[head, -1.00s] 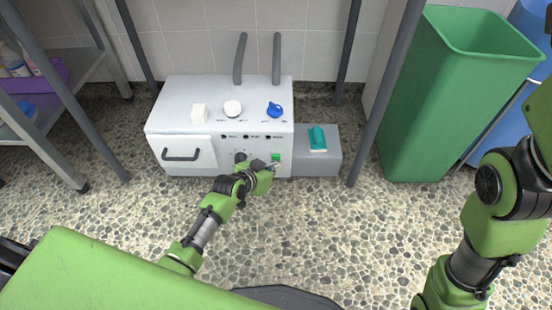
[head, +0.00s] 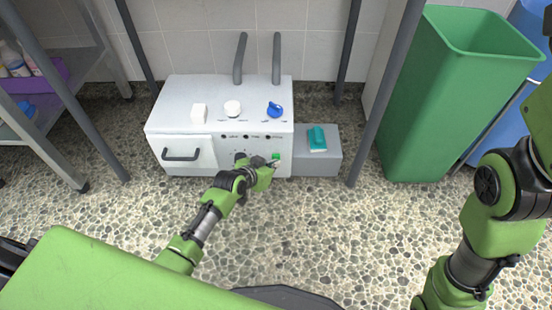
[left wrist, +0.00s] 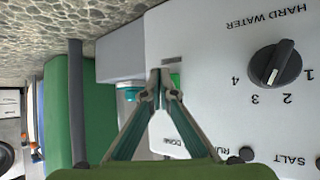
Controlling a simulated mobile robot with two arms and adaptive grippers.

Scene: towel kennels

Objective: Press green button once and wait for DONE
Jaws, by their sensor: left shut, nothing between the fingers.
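The white machine (head: 222,95) stands against the tiled wall. Its green button (head: 276,156) is at the lower right of the front, and it also shows in the left wrist view (left wrist: 175,79). My left gripper (head: 272,162) is shut and empty, its tips right at the button. In the left wrist view the fingertips (left wrist: 160,82) partly cover the button; I cannot tell whether they touch it. The DONE label (left wrist: 173,142) is partly behind a finger. The small indicators (head: 245,136) on the front look dark. My right gripper is out of view.
A dark dial (left wrist: 275,63) marked HARD WATER is near the left gripper. A grey box (head: 318,165) with a teal item (head: 317,138) adjoins the machine. Grey posts (head: 385,95) flank it. A green bin (head: 430,110) stands right. The pebbled floor in front is clear.

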